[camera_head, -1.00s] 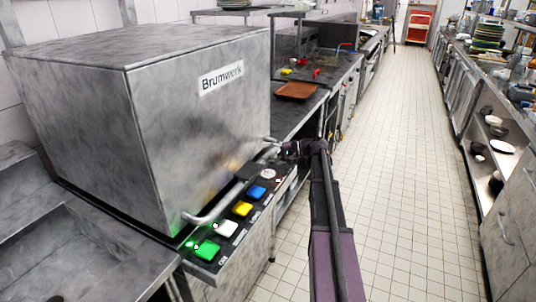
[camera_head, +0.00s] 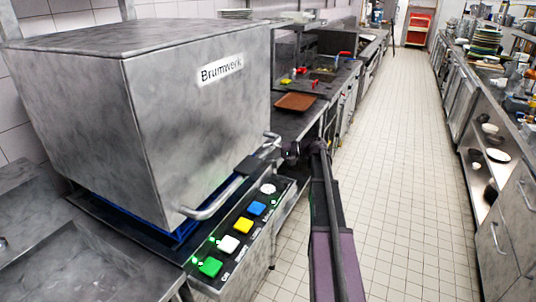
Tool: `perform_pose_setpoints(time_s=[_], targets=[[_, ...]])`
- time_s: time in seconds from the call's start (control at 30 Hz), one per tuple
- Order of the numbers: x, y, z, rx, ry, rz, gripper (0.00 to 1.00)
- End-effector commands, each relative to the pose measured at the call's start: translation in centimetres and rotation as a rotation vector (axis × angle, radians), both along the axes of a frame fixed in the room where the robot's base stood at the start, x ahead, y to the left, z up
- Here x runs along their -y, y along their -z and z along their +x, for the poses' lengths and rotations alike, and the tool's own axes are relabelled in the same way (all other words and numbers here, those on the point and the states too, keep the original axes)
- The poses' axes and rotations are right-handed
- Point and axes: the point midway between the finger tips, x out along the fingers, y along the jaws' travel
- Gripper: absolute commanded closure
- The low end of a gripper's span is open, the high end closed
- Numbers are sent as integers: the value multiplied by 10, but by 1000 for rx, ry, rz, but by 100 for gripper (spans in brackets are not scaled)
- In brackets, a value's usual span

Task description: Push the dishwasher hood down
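The dishwasher hood (camera_head: 150,110) is a large grey metal box labelled "Brumwerk" at the left. It sits slightly raised, with a strip of blue (camera_head: 186,232) visible in the narrow gap under its lower edge. A bar handle (camera_head: 207,207) runs along the hood's front low down. My gripper (camera_head: 272,149) is at the far end of this handle, reached by my dark and purple arm. A black piece lies over the handle just left of it; I cannot tell whether it is part of my gripper. The fingers are too small and dark to read.
A control panel (camera_head: 232,262) with green, white, yellow and blue buttons and lit green lamps lies below the handle. A brown tray (camera_head: 295,102) is on the counter beyond. The tiled aisle (camera_head: 400,200) is clear; shelves (camera_head: 490,160) with dishes line the right.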

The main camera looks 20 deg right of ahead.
Motion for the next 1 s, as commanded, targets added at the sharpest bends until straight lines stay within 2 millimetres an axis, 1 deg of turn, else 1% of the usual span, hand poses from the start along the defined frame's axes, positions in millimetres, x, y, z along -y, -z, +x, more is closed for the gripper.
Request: perform_pose_setpoints(time_s=[0.03, 1.0], targets=[[0, -9, 0, 0, 0, -1, 29], [0, -89, 0, 0, 0, -1, 29]])
